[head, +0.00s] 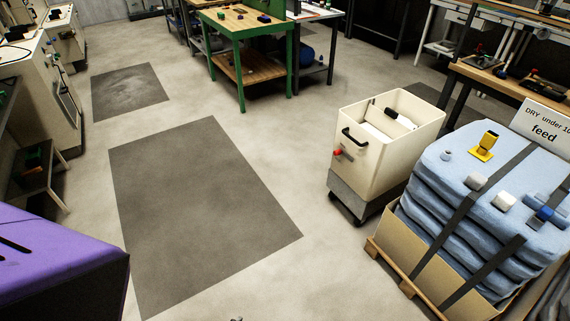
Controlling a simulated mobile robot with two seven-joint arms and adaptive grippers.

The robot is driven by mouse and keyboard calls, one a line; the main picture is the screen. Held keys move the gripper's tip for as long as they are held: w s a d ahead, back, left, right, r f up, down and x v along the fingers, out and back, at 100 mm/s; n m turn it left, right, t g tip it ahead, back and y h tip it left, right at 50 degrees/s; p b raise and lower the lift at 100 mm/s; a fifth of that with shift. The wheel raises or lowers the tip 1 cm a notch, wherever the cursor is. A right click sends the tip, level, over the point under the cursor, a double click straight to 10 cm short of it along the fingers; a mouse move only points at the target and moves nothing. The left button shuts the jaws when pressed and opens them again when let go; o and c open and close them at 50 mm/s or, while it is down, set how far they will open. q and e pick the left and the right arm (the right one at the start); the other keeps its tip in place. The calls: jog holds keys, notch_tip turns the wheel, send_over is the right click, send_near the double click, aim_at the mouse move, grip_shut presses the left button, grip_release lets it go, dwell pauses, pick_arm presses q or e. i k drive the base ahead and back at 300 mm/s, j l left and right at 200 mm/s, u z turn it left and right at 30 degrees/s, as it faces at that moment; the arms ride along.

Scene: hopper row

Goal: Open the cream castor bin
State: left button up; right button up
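The cream castor bin (378,147) stands on the floor right of the middle in the head view. It is a tall cream box on a grey base (350,197) with dark castors. Its top is uncovered, and white and dark items show inside. A black bar handle (354,136) is on its left-facing side near the rim. A small red knob (338,152) on a grey fitting sits below the handle. Neither of my grippers can be made out. A tiny object at the bottom edge (237,319) is too small to identify.
A pallet of strapped blue sacks (455,215) stands close right of the bin, with small items and a feed sign (545,128) on top. A purple body (50,265) fills the lower left. A green workbench (240,50) stands behind. The floor around the dark mat (195,210) is clear.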

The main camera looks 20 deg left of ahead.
aim_at(379, 173)
jog(key=u, duration=0.2)
jog(key=i+j, duration=0.15)
jog(key=i, duration=0.4)
jog(key=i+j+z, duration=0.1)
jog(key=i, duration=0.45)
jog(key=i+j, duration=0.3)
jog(key=i, duration=0.25)
jog(key=l+z, duration=0.05)
